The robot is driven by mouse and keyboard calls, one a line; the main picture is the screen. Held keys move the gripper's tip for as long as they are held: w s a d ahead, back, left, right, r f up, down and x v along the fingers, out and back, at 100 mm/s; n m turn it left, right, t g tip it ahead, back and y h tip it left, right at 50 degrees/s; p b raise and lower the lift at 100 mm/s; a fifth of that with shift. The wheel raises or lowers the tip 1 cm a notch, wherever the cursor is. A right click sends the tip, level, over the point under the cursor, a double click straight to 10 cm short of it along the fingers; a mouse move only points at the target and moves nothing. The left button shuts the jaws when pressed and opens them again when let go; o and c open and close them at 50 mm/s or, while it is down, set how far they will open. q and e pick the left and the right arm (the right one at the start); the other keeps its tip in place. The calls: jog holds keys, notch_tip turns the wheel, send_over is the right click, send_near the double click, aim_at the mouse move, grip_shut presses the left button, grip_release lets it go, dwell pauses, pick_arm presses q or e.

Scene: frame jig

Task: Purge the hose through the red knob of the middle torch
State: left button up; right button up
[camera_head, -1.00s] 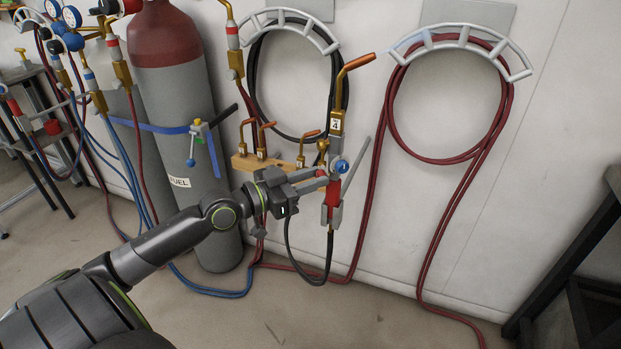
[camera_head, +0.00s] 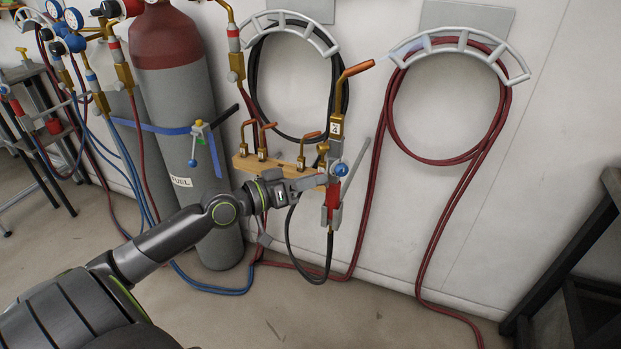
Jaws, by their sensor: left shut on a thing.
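A brass torch (camera_head: 338,101) with a copper tip stands upright near the middle, with a small white label, a blue knob (camera_head: 341,169) and a red and grey lower body (camera_head: 333,192). A black hose hangs below it. My left gripper (camera_head: 322,182) reaches in from the left and is shut at the torch's knob level, just left of the blue knob. A faint pale-blue streak lies beyond the torch tip, against the right rack. My right gripper is not in view.
A wooden block (camera_head: 281,170) with several copper tips is just behind my gripper. A grey fuel cylinder (camera_head: 177,105) stands left. Hose racks (camera_head: 462,40) hang on the wall, with red hoses reaching the floor. A dark stand (camera_head: 565,262) is at the right edge.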

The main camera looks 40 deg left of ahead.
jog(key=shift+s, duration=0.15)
pick_arm(q)
jog(key=shift+n, duration=0.3)
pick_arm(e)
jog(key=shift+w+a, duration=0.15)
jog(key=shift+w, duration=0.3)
pick_arm(q)
jog(key=o, duration=1)
jog(key=shift+s+a, duration=0.1)
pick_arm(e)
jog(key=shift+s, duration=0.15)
